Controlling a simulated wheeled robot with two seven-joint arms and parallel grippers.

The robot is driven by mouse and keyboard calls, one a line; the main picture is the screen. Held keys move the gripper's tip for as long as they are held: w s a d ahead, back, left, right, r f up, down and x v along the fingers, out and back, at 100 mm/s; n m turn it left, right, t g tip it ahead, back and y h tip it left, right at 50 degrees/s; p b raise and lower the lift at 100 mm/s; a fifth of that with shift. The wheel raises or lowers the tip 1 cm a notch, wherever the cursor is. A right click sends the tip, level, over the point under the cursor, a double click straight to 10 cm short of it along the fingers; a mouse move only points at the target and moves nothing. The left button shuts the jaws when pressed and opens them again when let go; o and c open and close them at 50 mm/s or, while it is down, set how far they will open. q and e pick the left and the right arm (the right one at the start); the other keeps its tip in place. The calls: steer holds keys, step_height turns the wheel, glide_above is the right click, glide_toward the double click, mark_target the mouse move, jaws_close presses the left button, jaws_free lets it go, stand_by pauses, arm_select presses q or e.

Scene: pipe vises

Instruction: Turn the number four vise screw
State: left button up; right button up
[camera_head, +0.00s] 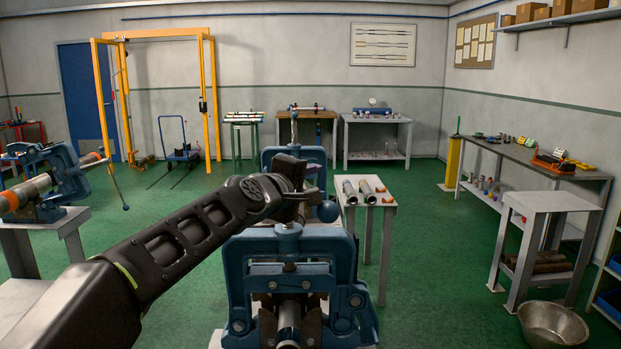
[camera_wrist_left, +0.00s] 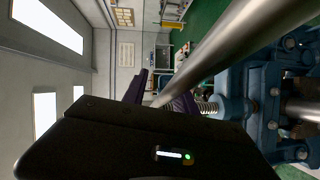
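A large blue pipe vise (camera_head: 238,268) stands upright in front of me in the head view, with a metal pipe (camera_head: 289,322) in its jaws. Its screw (camera_head: 289,232) rises at the top centre. The dark ball end (camera_head: 327,211) of a handle bar shows just beside my left gripper (camera_head: 303,190). In the left wrist view the steel bar (camera_wrist_left: 228,42) runs diagonally down to between the purple-grey fingers; the dark housing hides their bases. Whether they close on it is unclear. The vise (camera_wrist_left: 262,105) and threaded screw (camera_wrist_left: 207,107) show at right. No number is readable. My right gripper is not in view.
Another blue vise (camera_head: 300,157) stands directly behind, and one with a pipe (camera_head: 48,190) stands at the left. A small table (camera_head: 372,205) holds short pipes. A metal bowl (camera_head: 553,322) and a stand (camera_head: 548,203) are at right. Green floor lies clear between.

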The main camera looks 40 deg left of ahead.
arm_select(q)
steer(key=shift+w+f, duration=0.1)
steer(key=shift+w, duration=0.1)
steer(key=shift+c, duration=0.3)
jaws_close()
stand_by(1.0)
